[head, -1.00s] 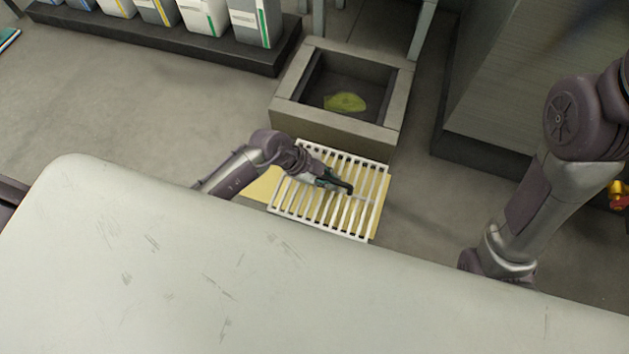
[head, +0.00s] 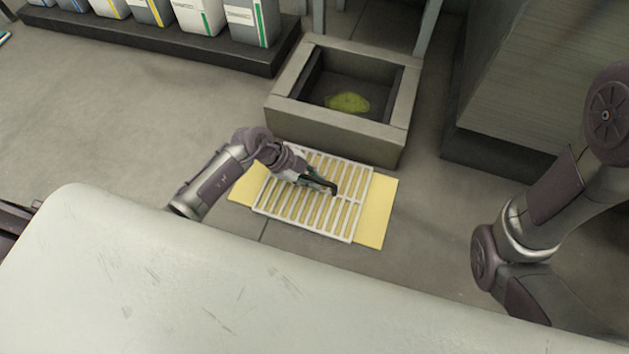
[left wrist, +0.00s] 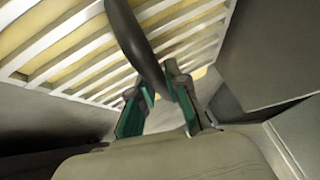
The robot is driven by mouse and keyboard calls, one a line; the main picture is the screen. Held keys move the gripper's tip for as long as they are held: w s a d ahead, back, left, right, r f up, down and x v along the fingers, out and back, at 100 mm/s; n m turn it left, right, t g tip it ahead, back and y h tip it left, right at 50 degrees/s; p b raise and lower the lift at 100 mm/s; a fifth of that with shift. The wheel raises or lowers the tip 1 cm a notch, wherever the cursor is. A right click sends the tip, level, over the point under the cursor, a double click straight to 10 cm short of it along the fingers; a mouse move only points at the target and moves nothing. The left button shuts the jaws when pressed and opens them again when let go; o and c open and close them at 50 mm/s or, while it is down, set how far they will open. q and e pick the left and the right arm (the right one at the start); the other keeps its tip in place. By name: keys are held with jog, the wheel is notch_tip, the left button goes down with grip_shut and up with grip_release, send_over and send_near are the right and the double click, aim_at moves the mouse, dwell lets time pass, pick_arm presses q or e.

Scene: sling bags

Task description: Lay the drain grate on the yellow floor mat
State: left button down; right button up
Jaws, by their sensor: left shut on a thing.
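The drain grate (head: 347,222) is a white slatted panel lying flat over the yellow floor mat (head: 379,208). Mat shows through its slots and sticks out on the right and at the left. I cannot tell whether the grate touches the mat. My left gripper (head: 328,187) is above the middle of the grate, shut on its dark curved handle. In the left wrist view the handle (left wrist: 138,42) runs between the green-padded fingers of the left gripper (left wrist: 160,95), with the slats (left wrist: 75,50) behind. My right arm shows at the right, but its gripper is out of view.
A grey square basin (head: 335,137) with a yellow-green patch (head: 348,102) inside stands just behind the mat. A dark low shelf (head: 190,48) with several boxes is at the back left. A large pale surface (head: 200,285) fills the front. Floor is clear left of the mat.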

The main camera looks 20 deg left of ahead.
pick_arm(q)
jog(key=c, duration=1.2)
grip_release()
jog(key=shift+o, duration=0.2)
